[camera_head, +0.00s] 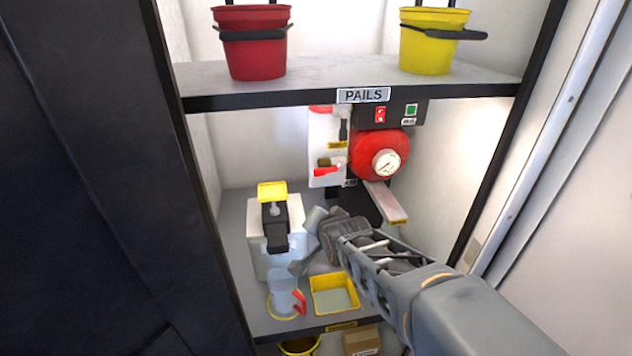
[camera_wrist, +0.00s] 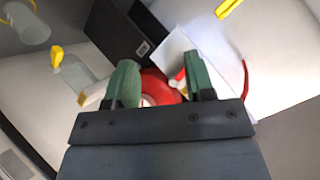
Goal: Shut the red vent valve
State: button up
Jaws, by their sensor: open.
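Two red-handled valves sit on a white panel (camera_head: 327,135) at the back of the cabinet. The upper red handle (camera_head: 320,109) is partly hidden under the shelf edge; the lower red lever (camera_head: 326,172) lies roughly level. I cannot tell which is the vent valve. My gripper (camera_head: 308,240) is open and empty, in front of and below the panel, beside the white container. In the wrist view my gripper (camera_wrist: 160,72) shows two green fingers apart, with a round red part and a small red-and-white piece (camera_wrist: 180,78) seen between and beyond them.
A red housing with a gauge (camera_head: 386,162) stands right of the panel. A white container with a black tap (camera_head: 258,230), a clear jug (camera_head: 285,290) and a yellow tray (camera_head: 315,296) crowd the lower shelf. Red (camera_head: 255,55) and yellow (camera_head: 426,50) pails stand above.

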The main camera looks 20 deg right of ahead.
aim_at(320, 173)
jog(key=w+d+m+t+p, duration=0.2)
jog(key=w+m, duration=0.1)
jog(key=w, duration=0.3)
jog(key=w+d+r+m+t+h+p, duration=0.1)
jog(key=w+d+m+t, duration=0.1)
jog(key=w, duration=0.3)
jog(key=w+d+r+m+t+h+p, duration=0.1)
jog(key=w+d+m+t+p, duration=0.1)
jog(key=w, duration=0.4)
jog(key=shift+w+d+m+p, duration=0.35)
jog(key=shift+d+m, duration=0.05)
jog(key=shift+m, duration=0.5)
grip_shut()
